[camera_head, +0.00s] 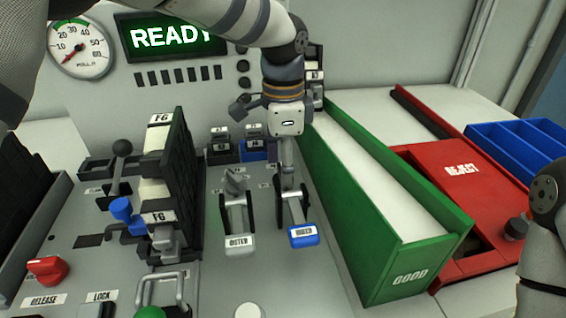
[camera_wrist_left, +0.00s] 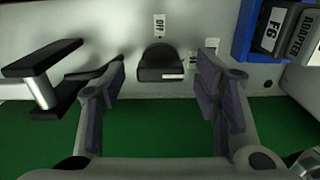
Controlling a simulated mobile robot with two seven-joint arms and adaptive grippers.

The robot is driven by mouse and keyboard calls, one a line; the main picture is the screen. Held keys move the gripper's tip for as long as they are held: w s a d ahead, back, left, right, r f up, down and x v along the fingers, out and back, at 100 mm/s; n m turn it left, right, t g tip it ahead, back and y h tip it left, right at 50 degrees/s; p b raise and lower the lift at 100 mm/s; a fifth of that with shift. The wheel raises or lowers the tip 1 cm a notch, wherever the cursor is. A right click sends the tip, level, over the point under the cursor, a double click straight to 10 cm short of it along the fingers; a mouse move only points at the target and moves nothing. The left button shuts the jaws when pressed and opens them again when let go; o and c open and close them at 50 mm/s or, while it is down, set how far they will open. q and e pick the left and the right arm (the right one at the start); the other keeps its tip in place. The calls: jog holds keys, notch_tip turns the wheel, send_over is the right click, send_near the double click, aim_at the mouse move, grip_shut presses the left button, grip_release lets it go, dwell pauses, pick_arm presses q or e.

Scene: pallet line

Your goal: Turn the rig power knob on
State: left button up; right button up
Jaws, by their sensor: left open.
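In the left wrist view a black knob (camera_wrist_left: 160,66) stands on a pale panel, with an OFF label (camera_wrist_left: 159,26) above it. My left gripper (camera_wrist_left: 164,88) is open, with one finger on each side of the knob and visible gaps between. I cannot tell how far the fingertips reach along the knob.
The head view shows OUTER (camera_head: 238,242) and INNER (camera_head: 303,237) levers, a green GOOD bin (camera_head: 415,270) and a READY display (camera_head: 175,38).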

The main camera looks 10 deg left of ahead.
pick_arm(q)
notch_tip(320, 180, up, 12)
dwell(0.4)
